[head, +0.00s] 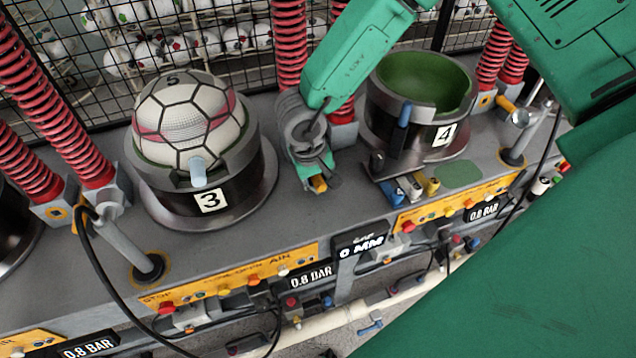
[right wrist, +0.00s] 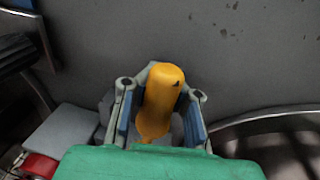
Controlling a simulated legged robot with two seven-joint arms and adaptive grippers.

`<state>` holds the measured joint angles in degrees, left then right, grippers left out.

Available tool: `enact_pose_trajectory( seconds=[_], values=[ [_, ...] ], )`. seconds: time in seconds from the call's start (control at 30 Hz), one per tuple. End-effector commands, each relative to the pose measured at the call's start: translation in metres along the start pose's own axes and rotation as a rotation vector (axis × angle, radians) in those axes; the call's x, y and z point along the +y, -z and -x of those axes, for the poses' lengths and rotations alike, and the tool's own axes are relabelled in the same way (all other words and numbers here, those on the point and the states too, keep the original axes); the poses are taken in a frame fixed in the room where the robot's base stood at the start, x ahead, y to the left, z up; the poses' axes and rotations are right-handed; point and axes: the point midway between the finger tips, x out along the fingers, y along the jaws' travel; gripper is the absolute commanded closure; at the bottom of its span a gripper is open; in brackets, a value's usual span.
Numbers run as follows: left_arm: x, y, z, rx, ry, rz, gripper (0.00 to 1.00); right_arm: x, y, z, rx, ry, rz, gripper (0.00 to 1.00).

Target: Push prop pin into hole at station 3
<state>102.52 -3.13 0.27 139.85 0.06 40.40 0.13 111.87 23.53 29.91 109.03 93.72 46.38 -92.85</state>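Station 3 (head: 208,203) is a dark round press base with a white, black and pink ball (head: 188,122) seated in it. My right gripper (head: 318,180) is low over the bench, just right of station 3. A yellow-orange pin (right wrist: 162,100) stands between its fingers in the right wrist view, and its yellow end (head: 319,184) shows in the head view. The fingers (right wrist: 160,118) are spread on both sides of the pin, with narrow gaps; contact is not clear. The gripper hides the pin's base and any hole there. My left gripper is not in view.
Station 4 (head: 440,134) has an empty green-lined bowl to the right. A post (head: 125,245) with a black hose stands front left. Yellow button panels (head: 238,275) line the front edge.

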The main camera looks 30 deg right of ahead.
Motion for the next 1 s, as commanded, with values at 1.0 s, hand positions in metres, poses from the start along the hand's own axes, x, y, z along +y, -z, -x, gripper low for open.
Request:
enact_pose_trajectory(
  seconds=[1.0],
  values=[
    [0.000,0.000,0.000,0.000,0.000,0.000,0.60,0.000,0.023,-0.001,0.000,-0.001,-0.001,1.00]
  ],
)
